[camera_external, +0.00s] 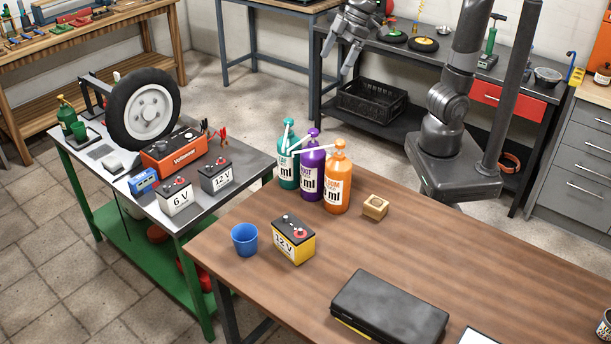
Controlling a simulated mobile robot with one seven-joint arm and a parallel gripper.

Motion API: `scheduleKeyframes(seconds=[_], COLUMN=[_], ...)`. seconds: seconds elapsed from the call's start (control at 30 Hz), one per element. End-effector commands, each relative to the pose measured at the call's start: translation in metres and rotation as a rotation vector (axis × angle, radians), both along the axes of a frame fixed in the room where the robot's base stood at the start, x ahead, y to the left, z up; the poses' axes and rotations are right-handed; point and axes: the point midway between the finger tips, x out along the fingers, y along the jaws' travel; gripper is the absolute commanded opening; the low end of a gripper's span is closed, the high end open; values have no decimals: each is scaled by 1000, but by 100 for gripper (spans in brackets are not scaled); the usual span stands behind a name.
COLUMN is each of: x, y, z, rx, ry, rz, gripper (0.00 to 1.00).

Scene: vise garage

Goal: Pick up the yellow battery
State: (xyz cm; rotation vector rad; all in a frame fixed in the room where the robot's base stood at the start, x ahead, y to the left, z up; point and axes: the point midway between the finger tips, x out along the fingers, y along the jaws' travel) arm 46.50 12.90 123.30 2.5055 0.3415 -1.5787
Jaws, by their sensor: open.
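The yellow battery (293,241) stands upright on the near wooden table. It has a black top with a red part on it and a white label reading 12 V. My gripper (341,62) is at the top of the view, pointing down, with its fingers apart and nothing between them. It is high up and well apart from the battery, beyond the bottles.
A blue cup (244,239) stands just left of the battery. Teal (288,165), purple (311,175) and orange (337,183) pump bottles stand behind it. A wooden block (375,207) and black case (390,306) lie to the right. Other batteries (175,196) stand on the left bench.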

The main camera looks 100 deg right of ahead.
Motion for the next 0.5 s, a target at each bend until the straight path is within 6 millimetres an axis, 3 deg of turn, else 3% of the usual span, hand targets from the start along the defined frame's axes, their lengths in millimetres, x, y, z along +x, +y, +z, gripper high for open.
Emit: scheduleKeyframes(seconds=[0.2,0.4,0.5], x=[58,93,103], y=[82,154,180], z=[-8,-25,-33], rx=[-6,-8,-9], ry=[21,35,39], rz=[112,196,224], gripper=[100,100,100])
